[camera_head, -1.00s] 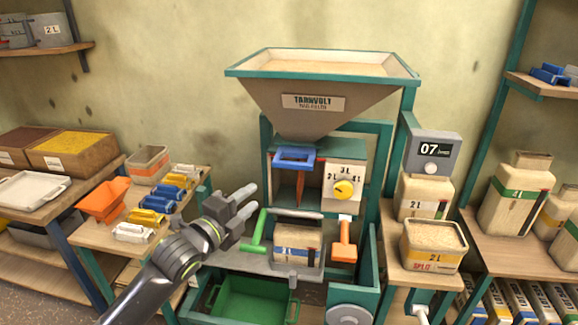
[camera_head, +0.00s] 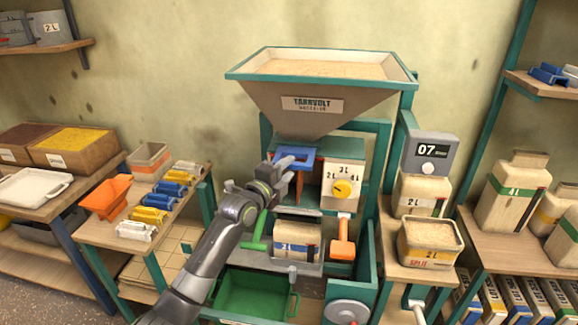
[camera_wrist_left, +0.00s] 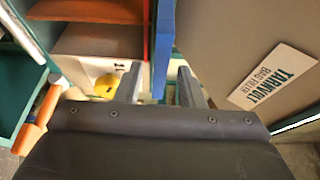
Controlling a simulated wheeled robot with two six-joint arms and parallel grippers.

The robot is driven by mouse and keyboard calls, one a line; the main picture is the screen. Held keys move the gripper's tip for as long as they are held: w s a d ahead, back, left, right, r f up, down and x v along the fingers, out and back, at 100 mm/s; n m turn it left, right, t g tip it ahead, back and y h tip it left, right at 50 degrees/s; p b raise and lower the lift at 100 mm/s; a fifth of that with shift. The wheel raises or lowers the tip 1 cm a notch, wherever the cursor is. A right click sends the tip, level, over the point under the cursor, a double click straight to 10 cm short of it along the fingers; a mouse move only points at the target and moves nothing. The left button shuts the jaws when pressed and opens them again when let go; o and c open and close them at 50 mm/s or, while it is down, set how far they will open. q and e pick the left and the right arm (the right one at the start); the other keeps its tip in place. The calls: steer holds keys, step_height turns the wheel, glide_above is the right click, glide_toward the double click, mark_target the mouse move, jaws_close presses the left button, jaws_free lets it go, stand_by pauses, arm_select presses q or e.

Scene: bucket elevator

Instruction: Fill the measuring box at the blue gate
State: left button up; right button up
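My right gripper is not in view.
A dial panel (camera_head: 345,172) with a yellow knob stands right of the gate. A green handle (camera_head: 260,226) and an orange handle (camera_head: 342,245) flank the box. A green tray (camera_head: 246,293) lies below. A grey display (camera_head: 432,152) reads 07.

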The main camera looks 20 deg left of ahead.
arm_select(q)
steer(key=shift+w+d, duration=0.15)
steer(key=shift+w, duration=0.5)
jaws_close()
